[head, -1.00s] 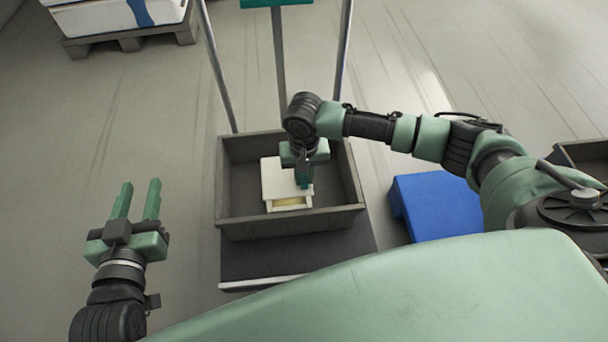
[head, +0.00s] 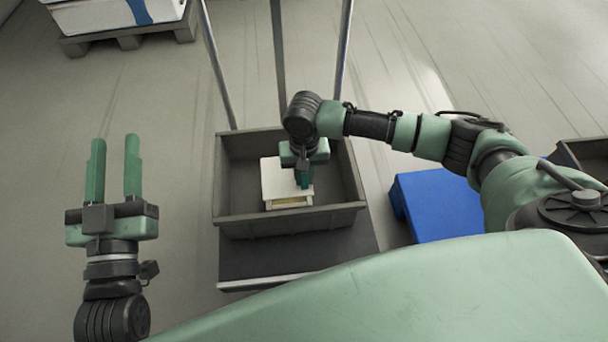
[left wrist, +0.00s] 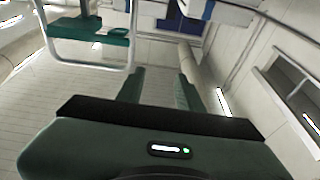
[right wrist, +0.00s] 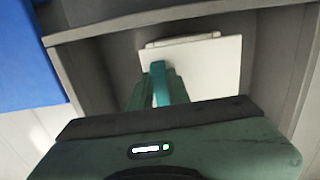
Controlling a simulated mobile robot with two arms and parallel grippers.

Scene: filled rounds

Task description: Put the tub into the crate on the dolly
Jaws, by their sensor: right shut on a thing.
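The tub (head: 276,180) is a small white box with a pale yellow patch on its near side. It is inside the grey crate (head: 290,220), near the middle; I cannot tell whether it touches the crate floor. The crate stands on the dark dolly (head: 295,262). My right gripper (head: 303,180) reaches down into the crate and is shut on the tub's near right part. In the right wrist view the tub (right wrist: 205,68) shows beyond the fingers, which partly hide it. My left gripper (head: 115,150) is open and empty over the floor, left of the crate.
A blue box-like thing (head: 437,205) stands right of the dolly. Another grey crate (head: 582,155) shows at the right edge. The dolly's metal handle posts (head: 216,65) rise behind the crate. A pallet (head: 130,40) with a white load is at top left. Floor on the left is clear.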

